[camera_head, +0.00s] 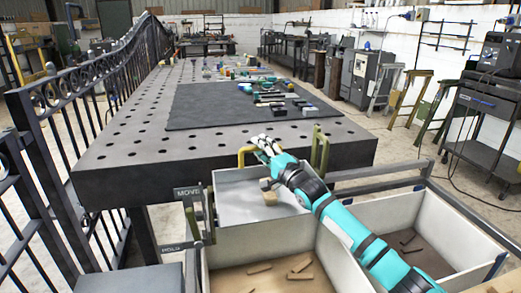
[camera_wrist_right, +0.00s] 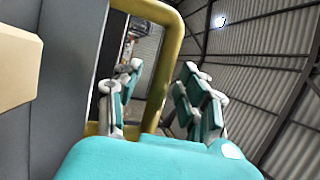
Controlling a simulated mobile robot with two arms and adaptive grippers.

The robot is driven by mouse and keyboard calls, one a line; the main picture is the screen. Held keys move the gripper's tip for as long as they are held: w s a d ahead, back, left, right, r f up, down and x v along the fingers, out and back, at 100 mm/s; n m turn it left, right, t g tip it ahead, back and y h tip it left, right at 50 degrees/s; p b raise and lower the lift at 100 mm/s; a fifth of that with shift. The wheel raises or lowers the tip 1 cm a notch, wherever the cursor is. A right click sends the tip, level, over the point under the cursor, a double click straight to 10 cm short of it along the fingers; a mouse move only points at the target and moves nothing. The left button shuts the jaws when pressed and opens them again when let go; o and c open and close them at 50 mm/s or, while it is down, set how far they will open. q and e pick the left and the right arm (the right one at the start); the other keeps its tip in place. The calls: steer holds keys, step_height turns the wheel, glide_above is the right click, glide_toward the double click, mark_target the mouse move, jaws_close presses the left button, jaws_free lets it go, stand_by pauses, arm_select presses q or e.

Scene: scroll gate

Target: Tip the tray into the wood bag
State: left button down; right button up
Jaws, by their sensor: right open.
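A grey metal tray (camera_head: 236,201) sits at the near edge of the perforated table, with a small wood block (camera_head: 270,198) in it. A yellow handle (camera_head: 243,150) stands at its far side. My right gripper (camera_head: 264,145) is open at this handle. In the right wrist view one bar of the yellow handle (camera_wrist_right: 161,75) shows between the open fingers (camera_wrist_right: 160,100); contact cannot be told. Two pale-walled bins stand below: the front one (camera_head: 235,245) and the right one (camera_head: 385,205), both with brown pieces inside. I cannot tell which is the wood bag. My left gripper is out of view.
Green uprights (camera_head: 320,150) stand beside the tray. The perforated table (camera_head: 120,155) carries a dark mat (camera_head: 210,110) with several small parts. A black railing (camera_head: 60,110) runs along the left. Small signs (camera_head: 188,192) stand left of the tray.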

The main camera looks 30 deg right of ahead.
steer(key=shift+w, duration=0.2)
jaws_close()
stand_by(0.5)
